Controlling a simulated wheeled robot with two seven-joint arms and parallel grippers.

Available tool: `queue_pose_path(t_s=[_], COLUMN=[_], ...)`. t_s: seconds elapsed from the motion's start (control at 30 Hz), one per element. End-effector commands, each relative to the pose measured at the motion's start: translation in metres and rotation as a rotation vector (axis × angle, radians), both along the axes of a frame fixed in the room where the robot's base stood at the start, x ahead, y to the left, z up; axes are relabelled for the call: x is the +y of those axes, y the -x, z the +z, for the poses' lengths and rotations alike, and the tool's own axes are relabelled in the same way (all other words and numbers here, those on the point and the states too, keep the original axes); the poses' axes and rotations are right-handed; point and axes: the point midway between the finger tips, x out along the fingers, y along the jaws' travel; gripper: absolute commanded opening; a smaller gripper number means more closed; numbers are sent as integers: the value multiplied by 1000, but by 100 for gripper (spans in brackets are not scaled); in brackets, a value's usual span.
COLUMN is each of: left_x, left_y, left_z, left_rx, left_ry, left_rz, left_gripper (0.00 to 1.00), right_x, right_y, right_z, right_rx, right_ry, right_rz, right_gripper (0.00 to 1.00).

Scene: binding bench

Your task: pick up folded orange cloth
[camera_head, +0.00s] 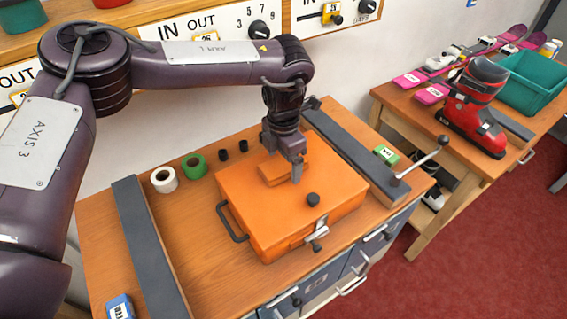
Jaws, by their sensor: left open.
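The folded orange cloth (272,175) is a small flat block lying on top of an orange case (252,208) on the wooden bench. My left gripper (287,168) points down right at the cloth, with one finger in front of its right part. The jaws are open. The far finger is mostly hidden, and I cannot tell whether either finger touches the cloth. My right gripper is out of view.
The case has a dark side handle (232,222), a black knob (313,199) and a front latch (317,240). Dark rails (150,250) flank it. White (164,180) and green (194,166) tape rolls stand behind. A lever (420,162) rises at the right.

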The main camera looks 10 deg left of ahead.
Motion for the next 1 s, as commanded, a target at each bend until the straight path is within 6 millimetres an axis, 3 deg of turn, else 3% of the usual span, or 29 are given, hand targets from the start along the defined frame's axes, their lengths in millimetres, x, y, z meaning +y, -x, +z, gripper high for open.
queue_pose_path(t_s=[0.17, 0.57, 0.83, 1.0], left_x=[0, 0, 0, -1], left_y=[0, 0, 0, -1], left_z=[0, 0, 3, 17], left_rx=[0, 0, 0, -2], left_ry=[0, 0, 0, 2], left_rz=[0, 0, 0, -1], left_gripper=[86, 36, 35, 35], right_x=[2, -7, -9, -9], right_y=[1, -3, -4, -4], right_z=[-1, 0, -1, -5], right_rx=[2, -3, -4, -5], right_ry=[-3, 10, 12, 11], right_rz=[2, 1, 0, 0], right_gripper=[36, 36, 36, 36])
